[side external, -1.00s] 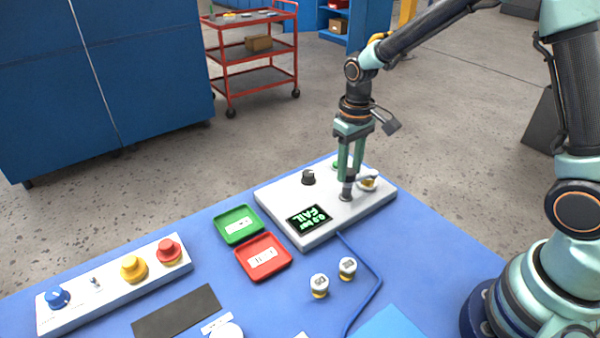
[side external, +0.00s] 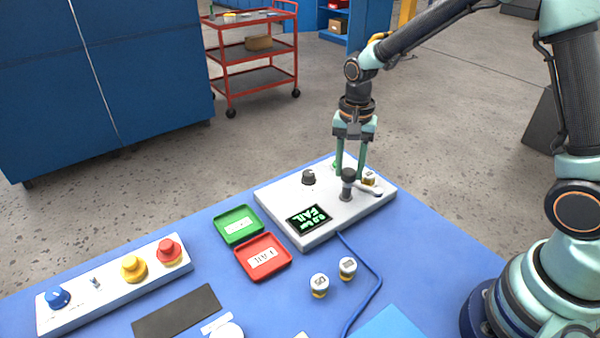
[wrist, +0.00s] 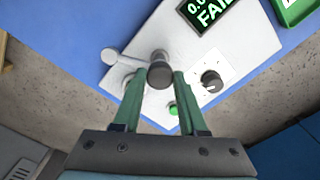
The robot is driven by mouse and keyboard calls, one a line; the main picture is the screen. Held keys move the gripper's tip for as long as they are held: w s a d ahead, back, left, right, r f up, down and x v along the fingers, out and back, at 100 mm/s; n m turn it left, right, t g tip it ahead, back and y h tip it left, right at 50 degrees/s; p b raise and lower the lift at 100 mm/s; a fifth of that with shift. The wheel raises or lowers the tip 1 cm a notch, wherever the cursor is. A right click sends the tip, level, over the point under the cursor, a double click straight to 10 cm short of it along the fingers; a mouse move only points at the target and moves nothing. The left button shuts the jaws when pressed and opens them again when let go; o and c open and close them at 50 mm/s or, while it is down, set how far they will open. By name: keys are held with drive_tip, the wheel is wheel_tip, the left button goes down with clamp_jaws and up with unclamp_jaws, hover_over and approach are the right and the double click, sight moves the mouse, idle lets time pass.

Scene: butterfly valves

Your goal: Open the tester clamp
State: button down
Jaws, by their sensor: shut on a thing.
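The white tester (side external: 280,205) sits on the blue table, its screen (side external: 309,218) reading FAIL. Its clamp (side external: 347,190) is a short post with a dark round head and a side arm. My gripper (side external: 350,175) is down over the clamp, its two green fingers shut on the dark head; the wrist view shows the head (wrist: 160,74) between the fingertips. The clamp arm (wrist: 125,59) points left there, and rightward in the side view. A valve (side external: 369,178) stands on the tester just behind the arm, and the arm appears beside it rather than over it.
A black knob (side external: 308,177) and a green button (wrist: 173,109) are on the tester. A green tray (side external: 238,225) and red tray (side external: 263,257) lie in front, with two loose valves (side external: 320,286) (side external: 348,268) and a blue cable (side external: 374,285). A control box (side external: 112,285) is at left.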

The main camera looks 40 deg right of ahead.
sight(350, 171)
drive_tip(key=m, duration=0.5)
drive_tip(key=shift+r, duration=0.1)
idle(0.5)
drive_tip(key=shift+c, duration=2.2)
unclamp_jaws()
wheel_tip(350, 171, up, 12)
